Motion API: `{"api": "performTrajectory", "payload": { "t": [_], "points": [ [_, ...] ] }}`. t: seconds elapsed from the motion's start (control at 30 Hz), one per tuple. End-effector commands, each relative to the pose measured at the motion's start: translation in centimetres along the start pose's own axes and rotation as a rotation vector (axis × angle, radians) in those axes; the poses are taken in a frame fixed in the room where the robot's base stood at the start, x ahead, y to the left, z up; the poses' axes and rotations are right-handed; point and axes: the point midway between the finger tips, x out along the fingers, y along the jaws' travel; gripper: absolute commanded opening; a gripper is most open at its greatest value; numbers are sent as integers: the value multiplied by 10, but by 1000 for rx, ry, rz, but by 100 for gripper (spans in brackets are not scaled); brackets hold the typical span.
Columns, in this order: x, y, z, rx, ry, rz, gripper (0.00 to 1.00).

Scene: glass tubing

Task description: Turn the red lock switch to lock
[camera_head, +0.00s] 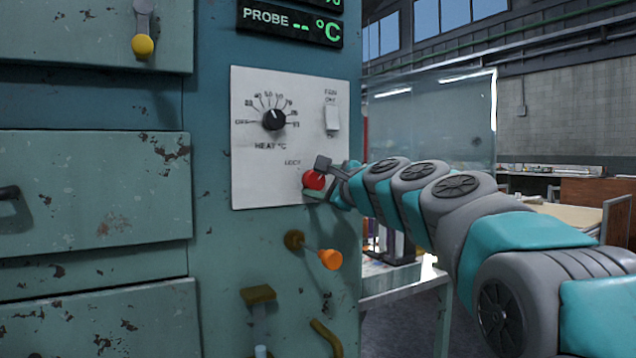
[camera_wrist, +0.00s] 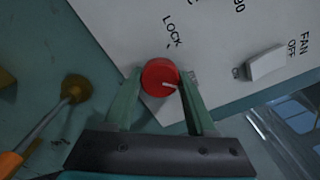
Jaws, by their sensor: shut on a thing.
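The red lock switch (camera_head: 314,180) is a round red knob at the lower right of the white control panel (camera_head: 250,180). The word LOCK is printed up and to its left. In the wrist view the red knob (camera_wrist: 160,77) sits between the two fingers of my gripper (camera_wrist: 160,88), which is shut on it. In the head view my gripper (camera_head: 322,178) comes from the right and covers part of the knob.
A black heat dial (camera_head: 274,119) and a white fan switch (camera_head: 332,118) are above on the panel. An orange-tipped lever (camera_head: 330,259) sticks out below. Drawers with a yellow-knobbed lever (camera_head: 143,46) are at left. A glass sheet (camera_head: 430,120) stands behind my arm.

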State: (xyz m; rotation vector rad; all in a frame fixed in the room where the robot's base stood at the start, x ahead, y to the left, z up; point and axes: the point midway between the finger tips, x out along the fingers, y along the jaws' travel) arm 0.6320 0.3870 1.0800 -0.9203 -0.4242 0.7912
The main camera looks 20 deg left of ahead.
Motion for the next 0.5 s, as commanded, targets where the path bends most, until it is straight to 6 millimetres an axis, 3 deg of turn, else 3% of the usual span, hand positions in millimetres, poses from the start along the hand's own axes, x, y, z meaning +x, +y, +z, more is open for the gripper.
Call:
{"api": "performTrajectory", "payload": {
  "t": [0.27,0.5],
  "points": [
    [0,2,-1,-76,0,2,1],
    [1,3,-1,-252,-1,-1,1]
  ]
}}
